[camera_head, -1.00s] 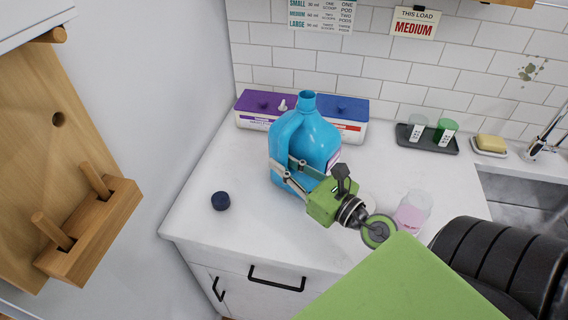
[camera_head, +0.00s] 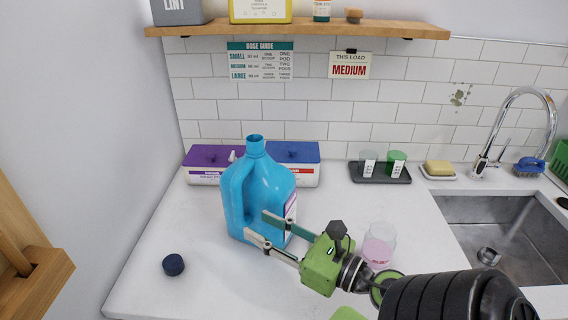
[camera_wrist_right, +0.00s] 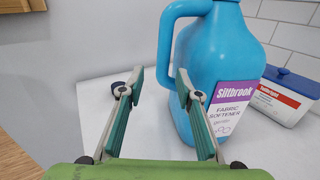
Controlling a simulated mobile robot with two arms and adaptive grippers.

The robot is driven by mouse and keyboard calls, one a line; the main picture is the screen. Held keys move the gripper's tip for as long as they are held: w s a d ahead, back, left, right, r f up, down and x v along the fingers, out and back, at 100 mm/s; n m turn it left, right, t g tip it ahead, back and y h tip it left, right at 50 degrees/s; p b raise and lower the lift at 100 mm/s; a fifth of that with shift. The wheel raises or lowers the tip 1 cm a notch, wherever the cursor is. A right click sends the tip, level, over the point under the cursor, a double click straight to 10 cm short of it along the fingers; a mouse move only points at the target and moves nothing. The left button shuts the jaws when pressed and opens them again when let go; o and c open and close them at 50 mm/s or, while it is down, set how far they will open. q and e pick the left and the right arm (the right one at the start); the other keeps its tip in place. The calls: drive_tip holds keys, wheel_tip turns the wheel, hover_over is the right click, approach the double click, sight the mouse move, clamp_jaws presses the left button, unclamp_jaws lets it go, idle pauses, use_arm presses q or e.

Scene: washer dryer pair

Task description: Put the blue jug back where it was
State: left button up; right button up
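The blue jug (camera_head: 258,190) stands upright and uncapped on the white counter, in front of the purple- and blue-lidded boxes. It also shows in the right wrist view (camera_wrist_right: 215,60), with its handle and a "Fabric Softener" label. My right gripper (camera_head: 257,225) is open and empty, in front of the jug's lower part. In the wrist view its two fingers (camera_wrist_right: 158,85) are spread with bare counter between them, and the jug is beyond and beside the right finger. Whether that finger touches the jug, I cannot tell. My left gripper is not in view.
A dark cap (camera_head: 173,265) lies on the counter at the left. A cup with pink liquid (camera_head: 379,245) is right of my gripper. A dark tray (camera_head: 362,176) with two cups, a soap dish and the sink are farther right. A wooden shelf (camera_head: 300,31) runs above.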

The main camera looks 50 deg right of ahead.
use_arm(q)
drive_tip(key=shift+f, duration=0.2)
use_arm(e)
drive_tip(key=shift+s+d, duration=0.2)
drive_tip(key=shift+s, duration=0.95)
drive_tip(key=shift+s+d, duration=0.2)
drive_tip(key=shift+s, duration=0.9)
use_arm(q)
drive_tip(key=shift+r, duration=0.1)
